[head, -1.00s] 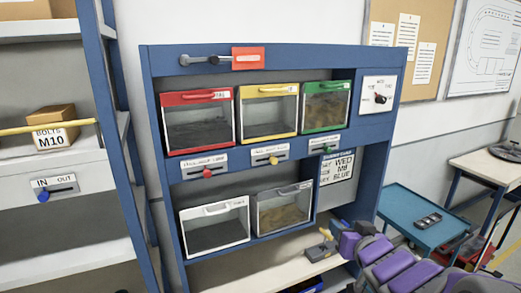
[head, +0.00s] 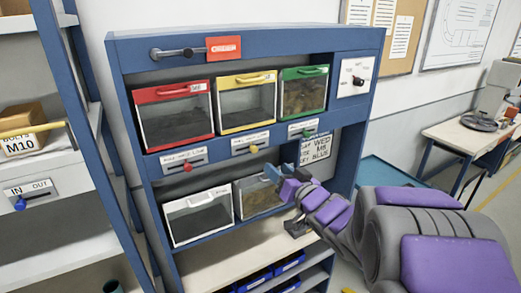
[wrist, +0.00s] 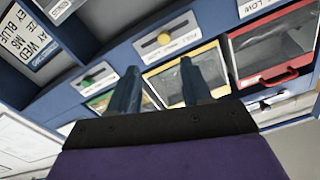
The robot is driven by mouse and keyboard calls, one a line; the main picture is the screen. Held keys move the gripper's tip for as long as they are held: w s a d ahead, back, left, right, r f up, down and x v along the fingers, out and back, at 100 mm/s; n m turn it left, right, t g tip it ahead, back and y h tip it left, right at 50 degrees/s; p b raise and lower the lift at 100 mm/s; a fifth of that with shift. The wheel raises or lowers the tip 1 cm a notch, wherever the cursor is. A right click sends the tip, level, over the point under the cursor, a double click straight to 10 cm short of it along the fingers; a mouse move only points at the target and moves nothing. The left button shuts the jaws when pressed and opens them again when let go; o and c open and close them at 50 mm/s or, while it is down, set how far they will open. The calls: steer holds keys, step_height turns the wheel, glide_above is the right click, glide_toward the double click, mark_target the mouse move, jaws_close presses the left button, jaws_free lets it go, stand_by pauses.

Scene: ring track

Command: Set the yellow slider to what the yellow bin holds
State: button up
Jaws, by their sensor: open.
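The yellow bin (head: 246,103) sits in the top row of the blue rack, between a red and a green bin. Its see-through front shows a dark inside; I cannot tell how much it holds. Below it, the yellow slider (head: 254,149) has its knob near the middle of a white label plate. In the wrist view, tilted nearly upside down, the yellow slider (wrist: 164,39) shows above the yellow bin (wrist: 168,78). My gripper (head: 285,172) is open and empty, in front of the rack, below and right of the yellow slider. Its two fingers (wrist: 157,68) overlap the yellow bin's picture.
Red (head: 172,120) and green (head: 303,92) bins flank the yellow one, with sliders below each. Two lower bins, a white-framed one (head: 197,218) and a grey one (head: 258,196), stand underneath. A shelf (head: 35,215) stands left.

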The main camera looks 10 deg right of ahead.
mark_target(255, 151)
steer(key=x, duration=0.3)
steer(key=a+x, duration=0.1)
steer(key=x, duration=0.2)
steer(key=shift+w+a+r, duration=0.1)
steer(key=shift+w+a, duration=0.05)
steer(key=shift+a, duration=0.15)
steer(key=w, duration=0.3)
steer(key=shift+w+p, duration=0.15)
steer(key=shift+p, duration=0.25)
steer(key=shift+w, duration=0.55)
steer(key=shift+a, duration=0.5)
steer(key=shift+c, duration=0.7)
jaws_close()
